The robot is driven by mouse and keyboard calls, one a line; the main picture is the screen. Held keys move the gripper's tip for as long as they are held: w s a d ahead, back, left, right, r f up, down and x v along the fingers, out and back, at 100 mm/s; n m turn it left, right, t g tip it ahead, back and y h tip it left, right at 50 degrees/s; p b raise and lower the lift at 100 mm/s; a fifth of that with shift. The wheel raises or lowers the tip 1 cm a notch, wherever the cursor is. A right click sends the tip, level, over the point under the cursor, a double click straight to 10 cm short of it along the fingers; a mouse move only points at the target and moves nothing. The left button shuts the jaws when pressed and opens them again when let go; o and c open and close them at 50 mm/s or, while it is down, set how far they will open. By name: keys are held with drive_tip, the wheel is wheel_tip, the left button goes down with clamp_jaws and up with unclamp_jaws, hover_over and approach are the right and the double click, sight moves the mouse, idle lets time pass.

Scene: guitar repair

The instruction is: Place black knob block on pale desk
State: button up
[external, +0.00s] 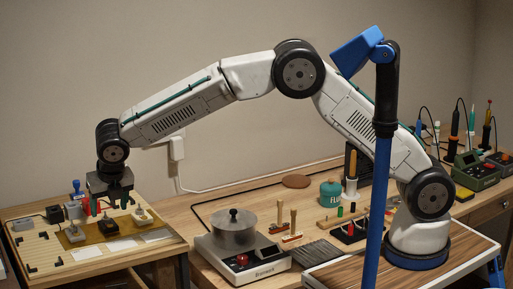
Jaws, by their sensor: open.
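My gripper (111,199) is at the far left, pointing down above the pale desk (40,262). It is open, and its dark fingers are low over a cluster of small parts. A small black block (54,214) stands on the desk to the left of the gripper. It may be the black knob block, but it is too small to tell. Other small blocks stand close under and around the fingers, and the gripper partly hides some of them. I cannot see anything held between the fingers.
A brown mat (85,240) with pale cards lies on the desk, with a blue-topped part (77,188) behind it. A scale-like device with a metal pot (235,228) stands on the middle bench. A blue post (378,220) rises in front of my arm. The desk's front left is fairly clear.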

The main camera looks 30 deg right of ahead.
sight(108, 223)
drive_tip(key=x, duration=0.6)
drive_tip(key=shift+w, duration=0.35)
drive_tip(key=c, duration=1.2)
drive_tip(key=shift+o, duration=0.2)
